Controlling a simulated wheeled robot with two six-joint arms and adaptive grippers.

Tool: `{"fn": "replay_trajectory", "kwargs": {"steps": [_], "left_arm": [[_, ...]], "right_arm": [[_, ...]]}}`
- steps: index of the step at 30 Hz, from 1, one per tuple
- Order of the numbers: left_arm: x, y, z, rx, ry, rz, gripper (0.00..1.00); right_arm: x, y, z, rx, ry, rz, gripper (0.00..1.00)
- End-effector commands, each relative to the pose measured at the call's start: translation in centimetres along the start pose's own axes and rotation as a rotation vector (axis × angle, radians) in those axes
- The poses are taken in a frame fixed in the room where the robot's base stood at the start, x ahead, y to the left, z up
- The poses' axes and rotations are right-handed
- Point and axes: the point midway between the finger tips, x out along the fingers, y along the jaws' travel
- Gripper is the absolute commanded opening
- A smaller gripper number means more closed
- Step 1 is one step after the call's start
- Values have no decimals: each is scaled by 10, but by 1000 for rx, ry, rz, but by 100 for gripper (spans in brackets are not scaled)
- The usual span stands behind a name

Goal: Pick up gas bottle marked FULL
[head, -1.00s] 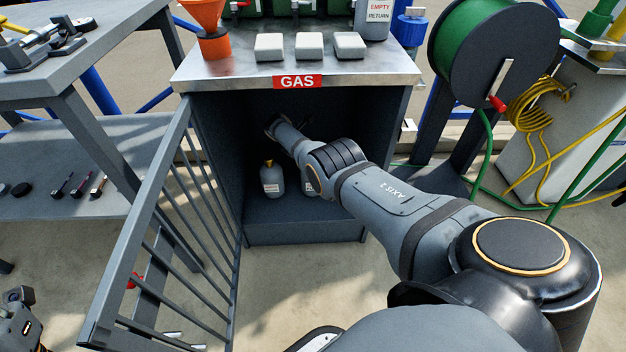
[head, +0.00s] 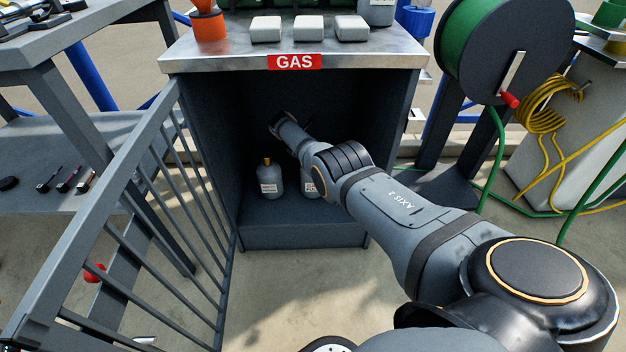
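Two grey gas bottles stand upright on the floor of the open gas locker (head: 300,236). The left bottle (head: 270,181) has a yellow top and a pale label. The right bottle (head: 308,186) also has a pale label and is partly hidden behind my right arm. I cannot read either label, so I cannot tell which is marked FULL. My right arm reaches into the locker from the right. The end with my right gripper (head: 278,124) is in the dark interior, above and behind the bottles; its fingers cannot be made out. My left gripper is not in view.
The barred locker door (head: 135,215) stands open on the left. The locker top (head: 215,48) holds an orange container (head: 209,26), pale blocks and a grey bottle (head: 377,12). A green hose reel (head: 505,50) stands at right, a workbench (head: 85,45) at left.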

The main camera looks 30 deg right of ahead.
Motion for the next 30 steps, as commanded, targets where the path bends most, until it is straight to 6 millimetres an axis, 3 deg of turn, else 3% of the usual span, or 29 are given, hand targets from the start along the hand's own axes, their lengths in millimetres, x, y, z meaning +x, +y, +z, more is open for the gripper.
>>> {"fn": "replay_trajectory", "kwargs": {"steps": [1,11,24,30], "left_arm": [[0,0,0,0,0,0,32],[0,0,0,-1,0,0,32],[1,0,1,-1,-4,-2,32],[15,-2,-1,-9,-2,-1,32]], "right_arm": [[0,0,0,0,0,0,43],[0,0,0,0,0,0,0],[-2,1,2,1,-2,2,0],[-12,0,8,2,-2,2,0]]}}
